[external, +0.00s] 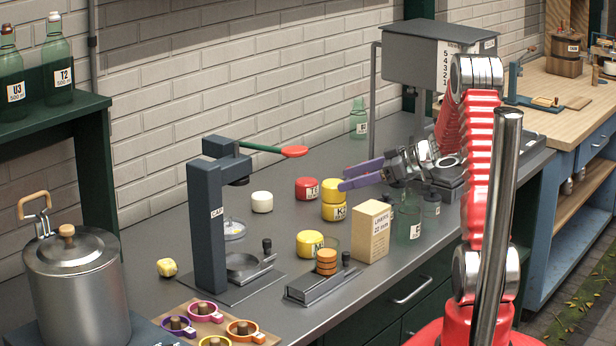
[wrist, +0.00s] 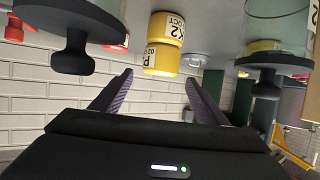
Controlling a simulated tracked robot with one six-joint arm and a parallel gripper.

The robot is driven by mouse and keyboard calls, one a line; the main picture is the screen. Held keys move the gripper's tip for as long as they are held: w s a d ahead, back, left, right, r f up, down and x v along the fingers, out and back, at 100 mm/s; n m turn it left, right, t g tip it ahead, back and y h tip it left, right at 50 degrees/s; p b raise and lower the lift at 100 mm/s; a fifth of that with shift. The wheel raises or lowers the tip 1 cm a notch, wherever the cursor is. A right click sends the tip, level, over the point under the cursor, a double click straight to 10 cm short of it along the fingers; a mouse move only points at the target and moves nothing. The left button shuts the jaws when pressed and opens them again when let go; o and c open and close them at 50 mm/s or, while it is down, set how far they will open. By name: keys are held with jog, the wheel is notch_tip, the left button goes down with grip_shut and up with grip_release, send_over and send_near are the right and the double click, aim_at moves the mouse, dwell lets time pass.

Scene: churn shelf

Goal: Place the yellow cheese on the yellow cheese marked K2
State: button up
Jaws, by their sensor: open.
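Two yellow cheeses stand stacked on the grey counter in the external view. The lower one is the cheese marked K2 (external: 334,212), and the upper yellow cheese (external: 333,194) rests upright on it. The wrist view is upside down; it shows the K2 cheese (wrist: 166,27) at the top and the other yellow cheese (wrist: 161,62), with a partly visible label, below it in the picture. My gripper (external: 345,179) is open, its purple fingers level with or just above the upper cheese. In the wrist view the fingertips (wrist: 159,76) are apart, near that cheese; contact cannot be told.
A cardboard box (external: 369,231) and a glass jar (external: 408,222) stand right of the stack. A red cheese (external: 306,188) is close on the left. Another yellow cheese (external: 310,243) is nearer the front. A dark press (external: 208,215) stands farther left.

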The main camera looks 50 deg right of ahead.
jog(key=v, duration=0.2)
jog(key=shift+s+d+r, duration=0.15)
jog(key=shift+s, duration=0.2)
jog(key=shift+w, duration=0.1)
jog(key=w+a+r+m+t+h, duration=0.1)
jog(key=w+r+h, duration=0.2)
jog(key=r, duration=0.2)
jog(key=w+a+r+t+h, duration=0.1)
jog(key=w+r+h, duration=0.2)
jog(key=r, duration=0.2)
jog(key=s+a+r+m+g+h, duration=0.1)
jog(key=s+a+r+m+h, duration=0.25)
jog(key=a+r, duration=0.2)
jog(key=s+a+f+g+y, duration=0.1)
jog(key=s+a+f+g, duration=0.2)
jog(key=s+a, duration=0.8)
jog(key=s+a+f+g+y, duration=0.2)
jog(key=s+a+f+g, duration=0.2)
jog(key=s+a, duration=0.7)
jog(key=s+f+m, duration=0.1)
jog(key=s, duration=0.3)
jog(key=shift+a, duration=0.25)
